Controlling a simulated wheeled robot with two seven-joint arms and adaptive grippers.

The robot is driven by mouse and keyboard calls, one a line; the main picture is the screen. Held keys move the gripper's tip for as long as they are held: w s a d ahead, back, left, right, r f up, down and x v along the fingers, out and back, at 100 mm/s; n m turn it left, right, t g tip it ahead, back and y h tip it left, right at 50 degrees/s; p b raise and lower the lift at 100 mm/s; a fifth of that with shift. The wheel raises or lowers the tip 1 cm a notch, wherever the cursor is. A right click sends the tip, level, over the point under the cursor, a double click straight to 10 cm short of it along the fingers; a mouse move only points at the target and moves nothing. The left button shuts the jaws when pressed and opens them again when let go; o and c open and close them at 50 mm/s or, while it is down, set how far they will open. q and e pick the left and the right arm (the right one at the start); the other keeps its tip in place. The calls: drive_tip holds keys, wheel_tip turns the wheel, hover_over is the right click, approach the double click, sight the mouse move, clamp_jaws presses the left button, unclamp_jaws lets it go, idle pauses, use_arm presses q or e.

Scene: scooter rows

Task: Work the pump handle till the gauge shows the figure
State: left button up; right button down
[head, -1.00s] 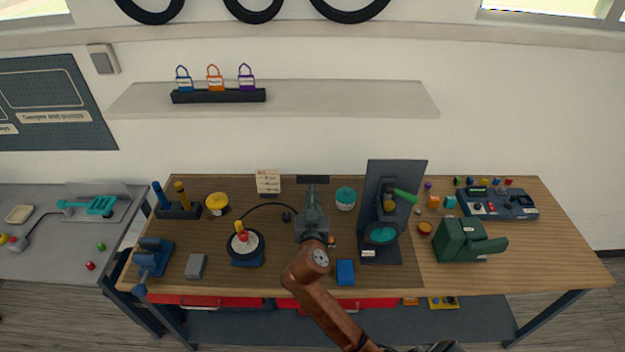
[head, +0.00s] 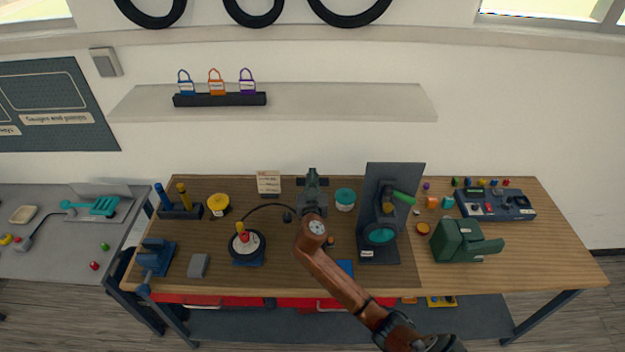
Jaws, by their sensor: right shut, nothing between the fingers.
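A dark crossbar (head: 300,182), which looks like the pump handle, lies at the back middle of the bench. My right gripper (head: 312,172) is shut and empty, and overlaps the middle of this bar in the head view; I cannot tell whether it touches. My gripper and arm hide most of the pump's body. A thin black hose (head: 262,207) runs from the small wheel (head: 246,246) toward the pump. A small dark round part (head: 288,217) by the hose may be the gauge; no reading is legible. A note card (head: 268,182) stands left of the bar. My left gripper is out of view.
A teal-lidded tub (head: 345,198) and a tall dark stand (head: 392,185) are close on the right. A yellow pot (head: 218,204), blue vise (head: 154,258) and grey block (head: 198,265) are left. A green machine (head: 462,241) is farther right. A shelf (head: 350,100) hangs behind.

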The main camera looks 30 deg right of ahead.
drive_tip(key=shift+w+d+f, duration=0.1)
drive_tip(key=shift+w+f, duration=0.1)
drive_tip(key=shift+f, duration=1.6)
wheel_tip(320, 180, down, 8)
drive_tip(key=b, duration=0.9)
drive_tip(key=shift+f, duration=0.25)
drive_tip(key=shift+s, duration=0.1)
drive_tip(key=s+a+r, duration=0.5)
drive_tip(key=s, duration=0.4)
drive_tip(key=shift+a, duration=0.35)
